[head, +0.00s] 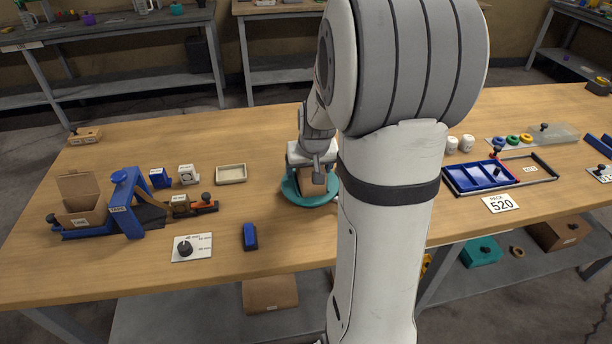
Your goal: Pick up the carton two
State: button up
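A small brown carton (309,186) stands on a round teal turntable (293,196) in the middle of the bench. My gripper (314,172) is right over this carton, and its fingers overlap the carton in the picture. The fingertips are too small and too hidden to show whether they grip it. My own arm covers the right part of the turntable. An open-topped brown carton (79,191) with raised flaps sits at the left in a blue holder (78,232). No marking that reads as carton two is legible on either carton.
Left of the turntable are a blue tape arch (130,205), a beige tray (231,174), a dial plate (191,247) and a blue block (249,236). The front-left bench top is mostly clear.

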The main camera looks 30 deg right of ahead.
jog(key=c, duration=0.9)
